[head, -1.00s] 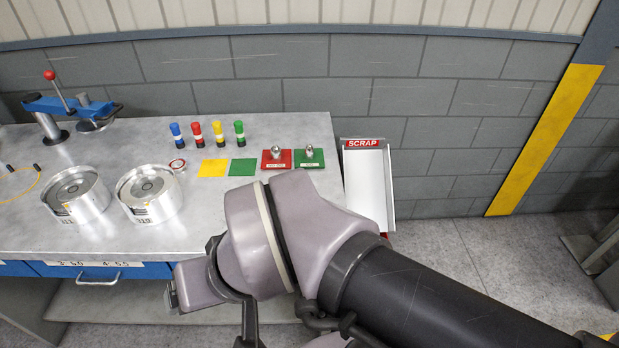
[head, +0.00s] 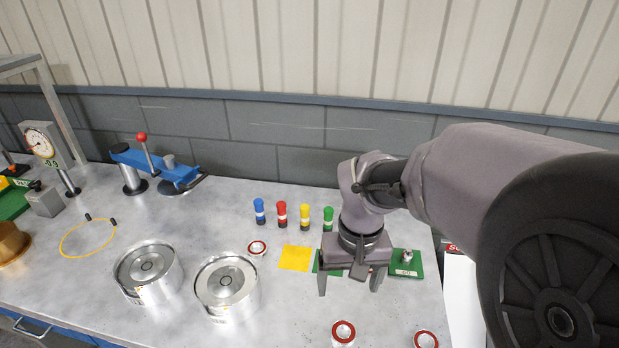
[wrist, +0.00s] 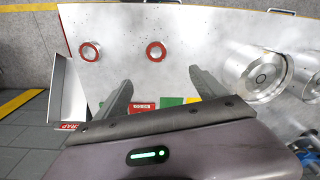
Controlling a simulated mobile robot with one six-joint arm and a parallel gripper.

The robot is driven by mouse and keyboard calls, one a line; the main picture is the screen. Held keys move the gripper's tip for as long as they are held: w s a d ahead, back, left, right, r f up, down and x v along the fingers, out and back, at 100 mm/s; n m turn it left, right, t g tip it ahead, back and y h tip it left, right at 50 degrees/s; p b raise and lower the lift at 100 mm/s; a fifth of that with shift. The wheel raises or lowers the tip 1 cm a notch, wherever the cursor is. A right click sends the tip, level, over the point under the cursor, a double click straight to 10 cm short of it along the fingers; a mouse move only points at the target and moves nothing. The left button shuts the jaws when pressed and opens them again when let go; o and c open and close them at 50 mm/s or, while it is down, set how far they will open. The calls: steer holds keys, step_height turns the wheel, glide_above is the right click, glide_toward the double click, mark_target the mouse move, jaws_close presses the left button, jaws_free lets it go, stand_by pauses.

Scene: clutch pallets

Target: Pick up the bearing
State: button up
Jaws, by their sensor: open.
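Small round bearings with red rings and pale metal centres lie on the grey table. One bearing (head: 343,332) is at the front of the head view, and another (head: 426,340) is to its right, partly cut off. A third bearing (head: 257,248) is by the yellow square. My gripper (head: 350,285) is open and empty, pointing down over the green square, behind the front bearing. In the wrist view my fingers (wrist: 160,92) are spread apart. One bearing (wrist: 156,51) shows beyond the gap between them, and another (wrist: 90,51) is to the left.
Two metal cylinders (head: 148,292) (head: 224,303) stand to the left. Coloured pegs (head: 281,216) stand behind. A green pad (head: 417,266) with a metal part is right of my gripper. The scrap tray (wrist: 72,91) is beside the table. The table around the front bearings is clear.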

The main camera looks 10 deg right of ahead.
steer(key=b, duration=0.5)
glide_above(343, 335)
steer(key=shift+g, duration=0.3)
steer(key=f, duration=1.3)
steer(key=shift+w+a, duration=0.1)
steer(key=shift+w, duration=0.2)
steer(key=f+b, duration=0.1)
steer(key=f, duration=0.1)
steer(key=f+b, duration=0.1)
steer(key=f, duration=0.1)
steer(key=f+b, duration=0.1)
steer(key=f, duration=0.1)
steer(key=shift+s, duration=0.35)
steer(key=shift+r, duration=0.2)
steer(key=c, duration=1.7)
